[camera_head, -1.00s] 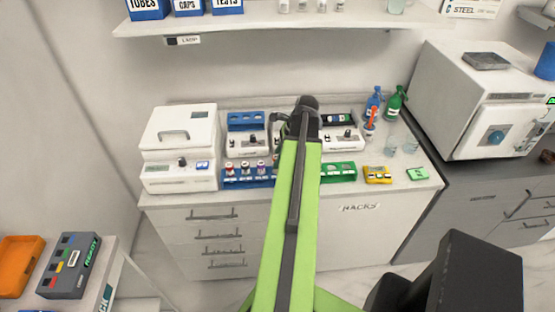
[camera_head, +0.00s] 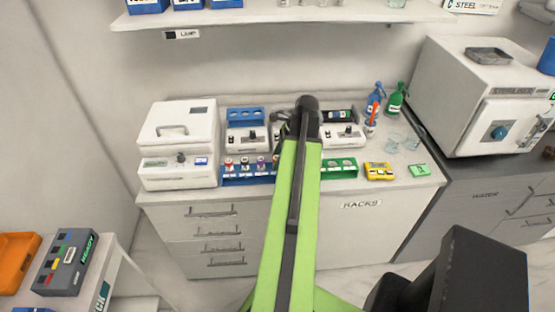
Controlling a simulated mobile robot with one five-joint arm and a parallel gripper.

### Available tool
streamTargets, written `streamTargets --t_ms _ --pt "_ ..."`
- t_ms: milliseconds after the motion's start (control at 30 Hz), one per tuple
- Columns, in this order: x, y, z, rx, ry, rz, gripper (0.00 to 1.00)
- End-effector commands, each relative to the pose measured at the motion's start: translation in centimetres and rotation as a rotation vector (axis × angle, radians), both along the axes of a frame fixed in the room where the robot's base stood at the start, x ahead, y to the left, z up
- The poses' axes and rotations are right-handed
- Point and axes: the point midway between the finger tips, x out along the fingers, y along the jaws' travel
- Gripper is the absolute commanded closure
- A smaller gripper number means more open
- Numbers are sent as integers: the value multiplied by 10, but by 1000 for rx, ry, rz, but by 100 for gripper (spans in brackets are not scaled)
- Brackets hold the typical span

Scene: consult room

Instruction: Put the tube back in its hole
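A blue rack (camera_head: 248,176) holds several capped tubes (camera_head: 245,163) along the front of the counter, partly hidden by my arm. A green rack (camera_head: 341,169) stands to the right of my arm. Another blue rack with holes (camera_head: 245,116) stands behind, on or at a white device. My gripper (camera_head: 283,134) is over the counter between the racks, mostly hidden behind the end of my arm. I cannot tell whether it holds a tube.
A white lidded machine (camera_head: 178,146) stands at the left of the counter. A yellow timer (camera_head: 379,172), a green block (camera_head: 418,171), clear beakers (camera_head: 392,140) and blue (camera_head: 374,103) and green bottles (camera_head: 396,100) stand right. A shelf (camera_head: 270,16) hangs above.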

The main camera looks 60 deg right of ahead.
Motion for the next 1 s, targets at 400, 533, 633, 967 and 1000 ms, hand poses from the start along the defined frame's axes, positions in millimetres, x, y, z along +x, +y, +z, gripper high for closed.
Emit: streamTargets --t_ms 400,533,633,967,1000 --pt "-1 -1 6 0 0 0 47" --pt "-7 -5 28 0 0 -1 47" --pt "-14 -10 53 1 0 -2 47" --pt "-40 -28 127 0 0 -1 47" --pt "-43 -30 134 0 0 -1 47"
